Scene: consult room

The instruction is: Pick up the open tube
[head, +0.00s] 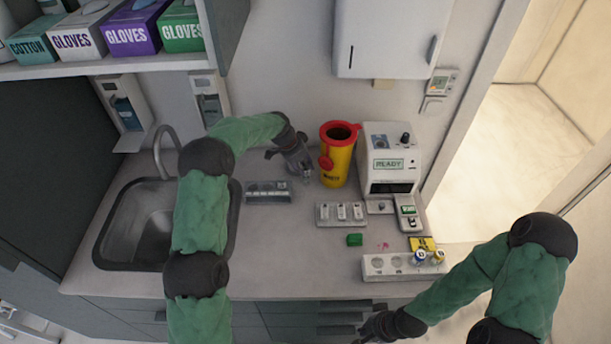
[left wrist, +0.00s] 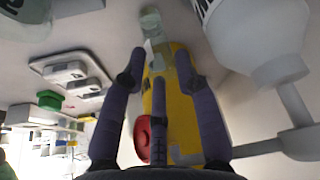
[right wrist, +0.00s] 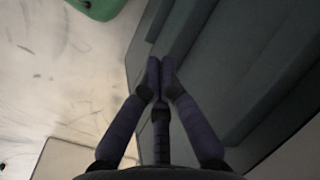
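A clear, pale greenish tube (left wrist: 154,30) shows just beyond and between the fingertips of my left gripper (left wrist: 160,62) in the left wrist view. The fingers are spread, with the tube between their lines; I see no clear contact. In the head view my left gripper (head: 303,174) is low over the counter, left of the yellow waste bin, and the tube is small and hard to make out there. Whether its top is open cannot be told. My right gripper (head: 368,335) is in front of the counter's drawers, its fingertips together and empty in the right wrist view (right wrist: 162,64).
The yellow bin (head: 340,165) with red lid stands close right of my left gripper. A grey rack (head: 268,197) lies left, a white tray (head: 326,221) in front. A white analyser (head: 391,145) stands right, the sink (head: 135,235) left. A green block (head: 354,240) lies on the counter.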

